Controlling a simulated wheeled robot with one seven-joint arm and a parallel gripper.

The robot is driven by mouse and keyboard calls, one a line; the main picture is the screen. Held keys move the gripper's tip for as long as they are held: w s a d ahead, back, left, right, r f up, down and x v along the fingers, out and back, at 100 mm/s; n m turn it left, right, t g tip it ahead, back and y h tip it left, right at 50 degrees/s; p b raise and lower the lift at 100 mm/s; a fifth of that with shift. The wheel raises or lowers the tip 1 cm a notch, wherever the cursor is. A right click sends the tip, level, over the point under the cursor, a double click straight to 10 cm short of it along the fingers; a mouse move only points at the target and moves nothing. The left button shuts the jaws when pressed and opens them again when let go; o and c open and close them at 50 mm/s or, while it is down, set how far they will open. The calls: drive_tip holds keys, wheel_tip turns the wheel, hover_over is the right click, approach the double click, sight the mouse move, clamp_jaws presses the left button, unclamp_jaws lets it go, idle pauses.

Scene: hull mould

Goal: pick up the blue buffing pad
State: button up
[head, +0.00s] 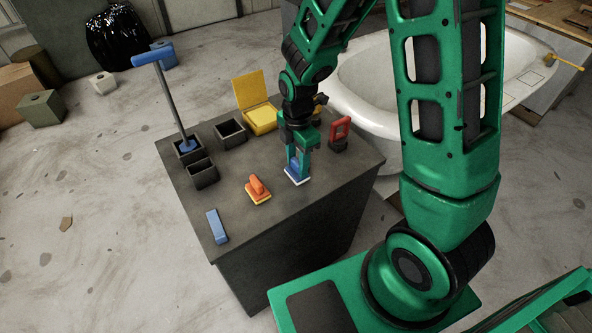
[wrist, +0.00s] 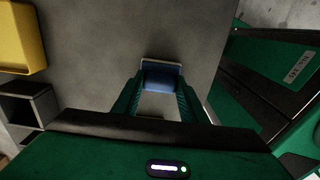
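The blue buffing pad (head: 294,174) has a blue body on a white base and is at the top of the dark bench, right of the orange pad. My gripper (head: 298,165) points down over it, with one green finger on each side of the blue part. In the wrist view, the blue pad (wrist: 161,77) lies between the two fingertips (wrist: 160,82), with its white edge beyond them. The fingers look close to its sides, but I cannot tell whether they press on it. The fingers partly hide the pad in the head view.
An orange pad (head: 258,191) and a blue bar (head: 217,227) lie nearby on the bench (head: 285,222). A red-handled tool (head: 341,130) stands close on the right. A yellow open box (head: 261,118) and dark bins (head: 231,132) are behind. A white tub (head: 365,85) stands beyond.

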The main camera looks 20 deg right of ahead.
sight(294, 173)
drive_tip(key=c, duration=0.3)
drive_tip(key=shift+r, duration=0.1)
drive_tip(key=shift+r, duration=0.5)
drive_tip(key=r, duration=0.2)
drive_tip(key=a+r, duration=0.1)
drive_tip(key=shift+s+r, duration=0.25)
drive_tip(key=shift+r, duration=0.1)
drive_tip(key=s+a+r, duration=0.2)
drive_tip(key=a, duration=0.1)
drive_tip(key=s+a+r, duration=0.1)
drive_tip(key=a+r, duration=0.1)
drive_tip(key=a, duration=0.1)
drive_tip(key=s+a+r, duration=0.2)
drive_tip(key=a, duration=0.1)
drive_tip(key=shift+s+r, duration=0.1)
drive_tip(key=shift+s, duration=0.2)
